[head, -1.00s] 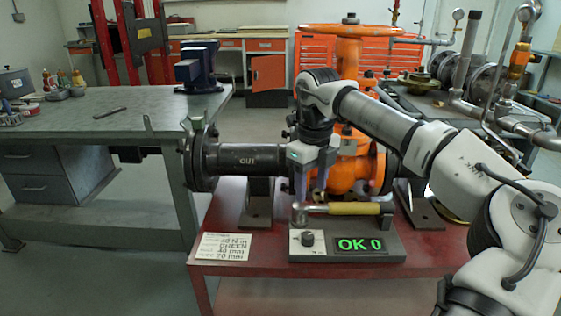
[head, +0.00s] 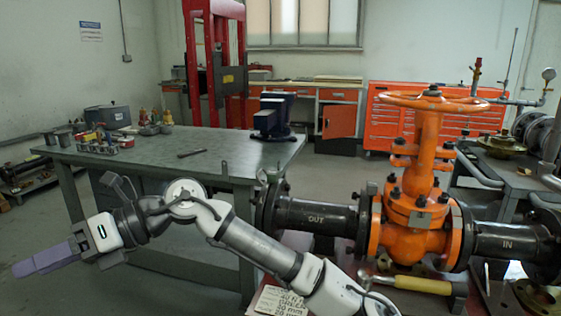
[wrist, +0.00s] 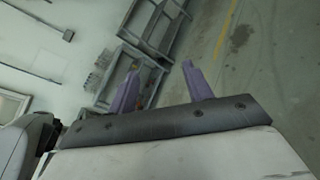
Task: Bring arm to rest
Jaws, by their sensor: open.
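My arm reaches from the bottom middle up and to the left in the head view, in front of the grey workbench (head: 225,160). My gripper (head: 22,268) points left at the lower left, away from the valve, over open floor. In the wrist view its two purple fingers (wrist: 163,88) stand apart with nothing between them. The orange gate valve (head: 408,222) with its handwheel stands on the right between black flanged pipes. A yellow-handled wrench (head: 424,285) lies in front of it. A printed card (head: 280,302) is partly hidden by my arm.
The bench holds a blue vise (head: 272,118), a dark bar (head: 191,153) and small containers (head: 150,124). A red press frame (head: 214,60) and orange cabinets (head: 400,125) stand behind. A low shelf (head: 30,175) is at the far left. The floor at lower left is clear.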

